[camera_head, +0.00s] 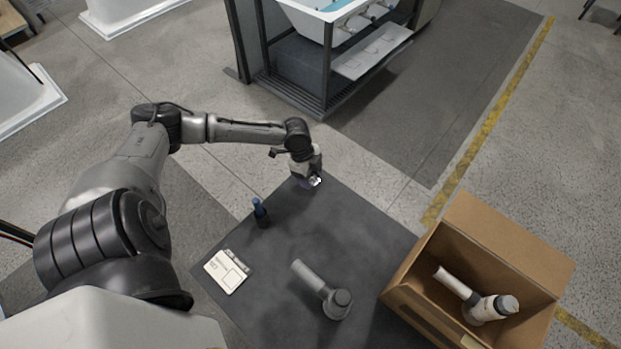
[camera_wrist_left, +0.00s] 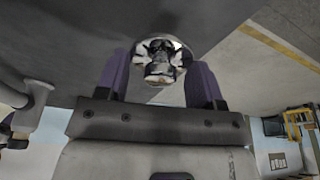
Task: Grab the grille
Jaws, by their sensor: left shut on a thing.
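My left gripper (camera_head: 308,181) is at the far end of the dark grey table, low over its surface. It is shut on a small shiny chrome piece, which I take to be the grille (camera_wrist_left: 160,58). In the left wrist view this piece sits between the two purple fingers (camera_wrist_left: 157,82). In the head view only a small bright bit of the grille (camera_head: 317,181) shows beside the gripper. I cannot tell whether it still touches the table. My right gripper is not in view.
On the dark table (camera_head: 368,219) are a dark blue bottle (camera_head: 260,212), a white card (camera_head: 228,271) and a grey handheld tool (camera_head: 325,291). An open cardboard box (camera_head: 418,254) with a white tool (camera_head: 480,300) stands at right. A rack with a tub (camera_head: 300,72) stands behind.

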